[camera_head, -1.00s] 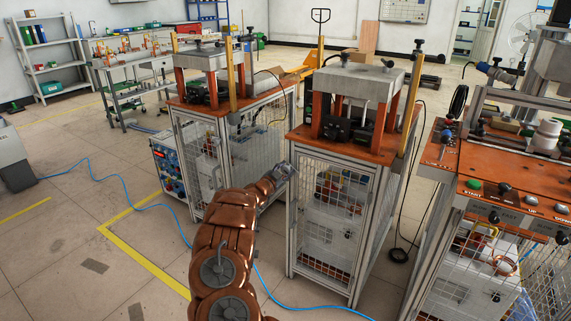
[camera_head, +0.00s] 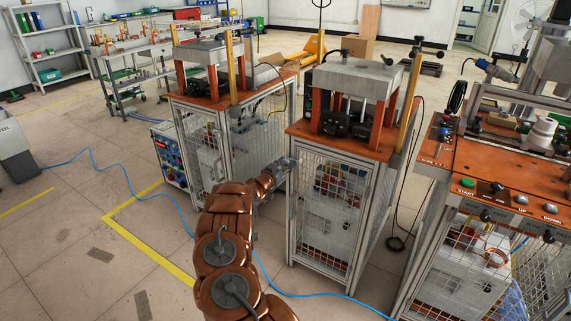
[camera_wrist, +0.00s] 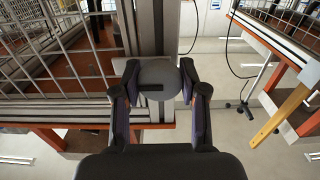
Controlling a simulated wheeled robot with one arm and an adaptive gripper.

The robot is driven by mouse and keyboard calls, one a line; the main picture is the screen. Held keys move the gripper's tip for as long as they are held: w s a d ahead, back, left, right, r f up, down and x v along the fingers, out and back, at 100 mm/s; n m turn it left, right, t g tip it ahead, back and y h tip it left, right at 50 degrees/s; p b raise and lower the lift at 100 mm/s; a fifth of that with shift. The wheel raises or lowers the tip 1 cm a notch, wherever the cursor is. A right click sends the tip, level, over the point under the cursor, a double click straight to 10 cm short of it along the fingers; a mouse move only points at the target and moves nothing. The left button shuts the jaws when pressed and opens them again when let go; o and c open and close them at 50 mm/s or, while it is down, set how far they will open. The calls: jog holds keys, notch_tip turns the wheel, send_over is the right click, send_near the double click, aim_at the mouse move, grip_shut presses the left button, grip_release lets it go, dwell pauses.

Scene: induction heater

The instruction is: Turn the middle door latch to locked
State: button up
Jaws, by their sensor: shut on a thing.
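The middle machine's mesh door (camera_head: 325,215) is in the middle of the head view and looks closed. My gripper (camera_head: 286,163) is at the upper left edge of this door, by the frame post. In the wrist view, my gripper (camera_wrist: 160,82) has its two fingers on either side of a round grey latch knob (camera_wrist: 163,75) and is shut on it. A dark slot or bar shows on the knob's face. The latch is hidden behind my gripper in the head view, and I cannot tell whether it is locked.
A similar caged machine (camera_head: 215,130) stands to the left, with a gap between the two. A control bench (camera_head: 520,175) with buttons stands at the right. A blue hose (camera_head: 105,182) runs over the floor, and open floor lies at the front left.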

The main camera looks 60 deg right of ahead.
dwell(0.3)
jog(key=o, duration=1.1)
jog(key=shift+o, duration=0.2)
jog(key=shift+a, duration=0.1)
jog(key=a, duration=1.1)
jog(key=shift+s+a, duration=0.3)
jog(key=shift+a, duration=0.1)
